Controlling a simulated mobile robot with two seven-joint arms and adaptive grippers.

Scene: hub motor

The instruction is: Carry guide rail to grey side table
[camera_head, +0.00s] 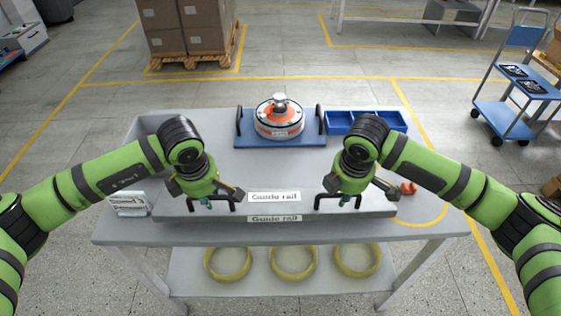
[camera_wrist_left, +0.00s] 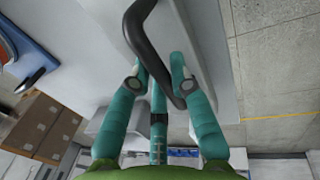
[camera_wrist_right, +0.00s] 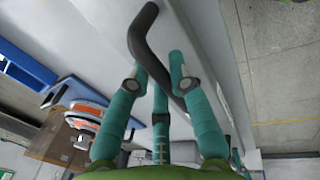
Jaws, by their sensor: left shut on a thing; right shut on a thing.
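The guide rail (camera_head: 180,207) is a long grey bar with "Guide rail" labels and two black handles, lying along the front of a grey table (camera_head: 125,228). I cannot tell whether it touches the tabletop. My left gripper (camera_head: 209,202) is shut on the rail's left handle, which also shows in the left wrist view (camera_wrist_left: 140,38). My right gripper (camera_head: 344,201) is shut on the right handle, which also shows in the right wrist view (camera_wrist_right: 143,30). The fingers sit around each handle's bar. I cannot tell which table is the grey side table.
Behind the rail, an orange and white round motor (camera_head: 279,117) sits on a blue plate (camera_head: 245,139) beside blue bins (camera_head: 340,123). A white holder (camera_head: 129,204) is at left, a red part (camera_head: 408,188) at right. Yellow rings (camera_head: 292,262) lie below. A blue cart (camera_head: 518,95) stands right.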

